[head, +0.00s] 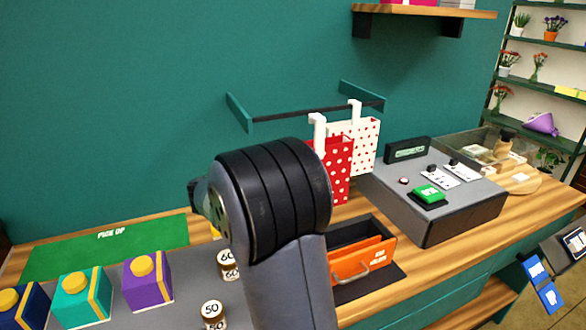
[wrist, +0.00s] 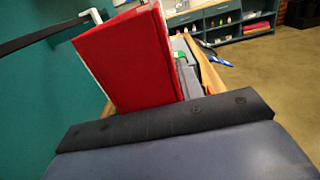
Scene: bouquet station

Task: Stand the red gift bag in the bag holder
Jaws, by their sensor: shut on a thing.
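The red gift bag (head: 340,172) has white dots and is upright by the dark wall rail (head: 290,112), partly behind my arm in the head view. A white hook (head: 317,122) is at its top; I cannot tell whether it still bears the bag. In the wrist view the bag's plain red side (wrist: 130,62) fills the middle. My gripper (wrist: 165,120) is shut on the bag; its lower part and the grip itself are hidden. An open orange box (head: 362,264) with a handle and an unreadable label, possibly the bag holder, stands on the counter.
A white bag with red dots (head: 363,142) hangs just right of the red one. A grey till (head: 435,200) stands to the right. Purple (head: 147,281) and teal (head: 82,297) gift boxes and weights (head: 213,313) sit front left. The green mat (head: 110,247) is clear.

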